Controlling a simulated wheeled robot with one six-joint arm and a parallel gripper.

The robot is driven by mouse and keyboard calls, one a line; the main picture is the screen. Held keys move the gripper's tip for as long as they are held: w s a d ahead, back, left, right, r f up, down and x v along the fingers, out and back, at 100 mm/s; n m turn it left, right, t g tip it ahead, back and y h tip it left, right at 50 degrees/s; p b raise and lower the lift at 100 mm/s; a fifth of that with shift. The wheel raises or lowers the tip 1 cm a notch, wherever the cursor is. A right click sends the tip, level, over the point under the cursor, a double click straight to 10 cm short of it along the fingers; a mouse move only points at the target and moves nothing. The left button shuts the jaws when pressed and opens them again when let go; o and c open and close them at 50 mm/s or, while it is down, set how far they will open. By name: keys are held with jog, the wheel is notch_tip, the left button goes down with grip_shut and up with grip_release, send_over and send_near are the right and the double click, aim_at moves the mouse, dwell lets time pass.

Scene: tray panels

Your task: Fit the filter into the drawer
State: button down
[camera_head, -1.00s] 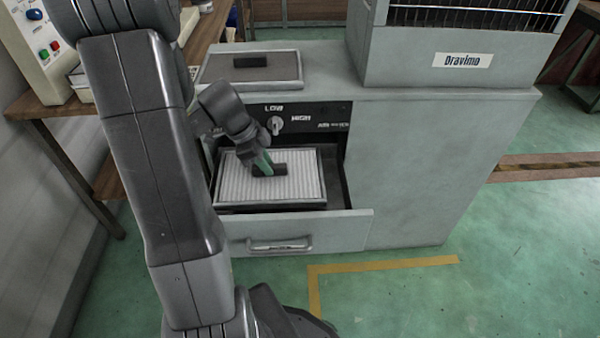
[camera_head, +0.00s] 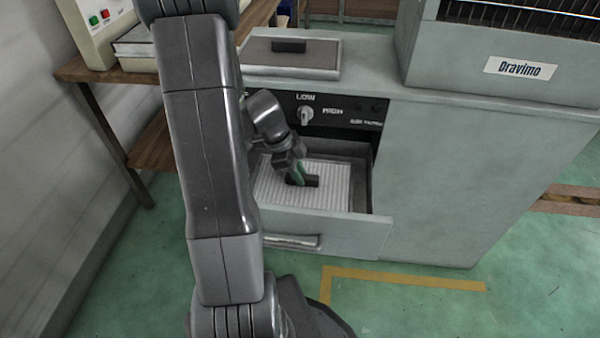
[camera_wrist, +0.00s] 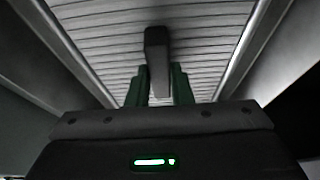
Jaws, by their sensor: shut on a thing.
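The filter (camera_head: 335,190) is a white pleated panel with a dark handle bar (camera_head: 311,181) on top. It lies low inside the open drawer (camera_head: 340,236), and the drawer front hides its near edge. My gripper (camera_head: 297,178) is shut on the handle from above. In the wrist view, the green-sided fingers (camera_wrist: 159,84) close around the dark handle (camera_wrist: 156,48), with the ribbed filter face (camera_wrist: 100,45) behind. My arm hides the filter's left edge, and whether it rests on the drawer bottom cannot be told.
A grey cabinet (camera_head: 440,180) holds the drawer, with a control knob (camera_head: 306,115) just above. A grey framed panel with a dark handle (camera_head: 275,67) lies on the cabinet top. A machine marked Dravimo (camera_head: 470,65) stands to its right. A wooden bench (camera_head: 130,75) is at left.

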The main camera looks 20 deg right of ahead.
jog(key=shift+f, duration=0.1)
jog(key=c, duration=1.3)
grip_release()
jog(key=p+v, duration=0.2)
jog(key=v, duration=1)
jog(key=shift+p, duration=0.4)
jog(key=shift+w, duration=0.15)
